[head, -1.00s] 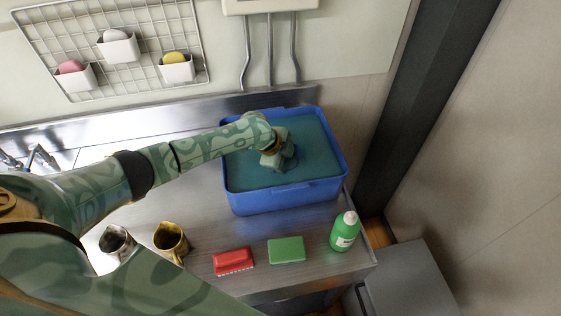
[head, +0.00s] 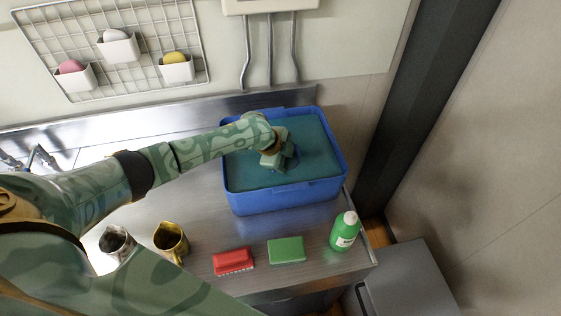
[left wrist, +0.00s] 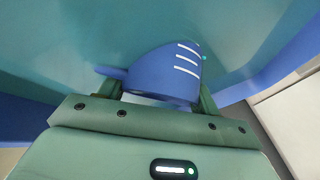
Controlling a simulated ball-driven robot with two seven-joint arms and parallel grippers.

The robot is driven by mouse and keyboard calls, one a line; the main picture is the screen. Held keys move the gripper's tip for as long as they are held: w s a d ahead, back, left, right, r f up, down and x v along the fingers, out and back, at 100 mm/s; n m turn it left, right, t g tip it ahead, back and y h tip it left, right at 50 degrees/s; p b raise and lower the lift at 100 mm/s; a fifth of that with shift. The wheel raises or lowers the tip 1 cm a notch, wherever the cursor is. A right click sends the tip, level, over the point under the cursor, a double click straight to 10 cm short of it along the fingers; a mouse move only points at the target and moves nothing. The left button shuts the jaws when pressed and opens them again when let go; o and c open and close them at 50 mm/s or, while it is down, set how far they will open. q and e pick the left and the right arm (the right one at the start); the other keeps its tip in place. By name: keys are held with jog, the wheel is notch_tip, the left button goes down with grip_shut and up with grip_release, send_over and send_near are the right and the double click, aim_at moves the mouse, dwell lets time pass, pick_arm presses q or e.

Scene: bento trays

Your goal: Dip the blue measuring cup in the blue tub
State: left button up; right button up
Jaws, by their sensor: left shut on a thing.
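The blue tub (head: 290,199) stands on the metal counter at the back right, filled with teal water (head: 318,155). My left gripper (head: 286,163) reaches down into the tub, near its middle. In the left wrist view the gripper (left wrist: 160,98) is shut on the blue measuring cup (left wrist: 168,70), which has white marks on its side and a handle pointing left. In the head view the cup is mostly hidden by the gripper, with only a bit of blue showing. I cannot tell how deep the cup sits in the water. My right gripper is not in view.
A steel cup (head: 115,241) and a brass-coloured cup (head: 171,239) stand at the front left of the counter. A red brush (head: 234,261), a green sponge (head: 287,250) and a green bottle (head: 345,232) are in front of the tub. Bare counter lies left of the tub.

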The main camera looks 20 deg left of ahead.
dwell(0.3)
pick_arm(q)
notch_tip(320, 180, up, 17)
jog(key=p, duration=1.6)
dwell(0.5)
